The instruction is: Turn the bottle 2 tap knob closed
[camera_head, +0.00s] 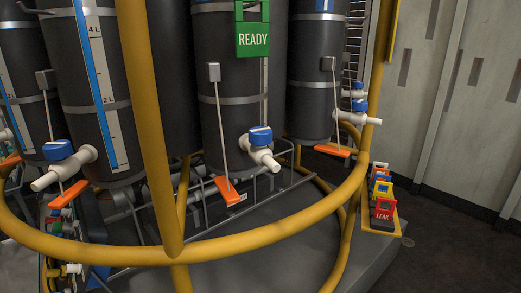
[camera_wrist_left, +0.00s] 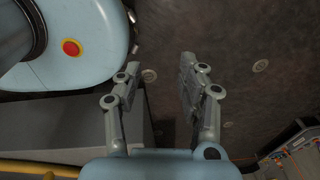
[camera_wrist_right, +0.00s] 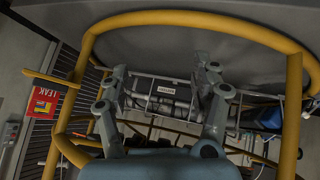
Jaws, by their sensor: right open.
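Dark upright bottles with white taps stand behind a yellow rail in the head view. The middle bottle (camera_head: 235,75) has a white tap (camera_head: 266,157) with a blue knob (camera_head: 260,136). The left bottle (camera_head: 85,100) has a tap with a blue knob (camera_head: 59,150), and another blue knob (camera_head: 360,105) shows at the right. I cannot read which is bottle 2. My right gripper (camera_wrist_right: 164,82) is open and empty under the rack in the right wrist view. My left gripper (camera_wrist_left: 160,66) is open and empty above the floor. Neither gripper shows in the head view.
A yellow tubular rail (camera_head: 210,251) curves in front of the bottles. A green READY tag (camera_head: 252,40) hangs on the middle bottle. Orange paddles (camera_head: 228,191) hang from rods. LEAK tags (camera_head: 383,209) stand at the right. The dark floor (camera_head: 450,230) at the right is clear.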

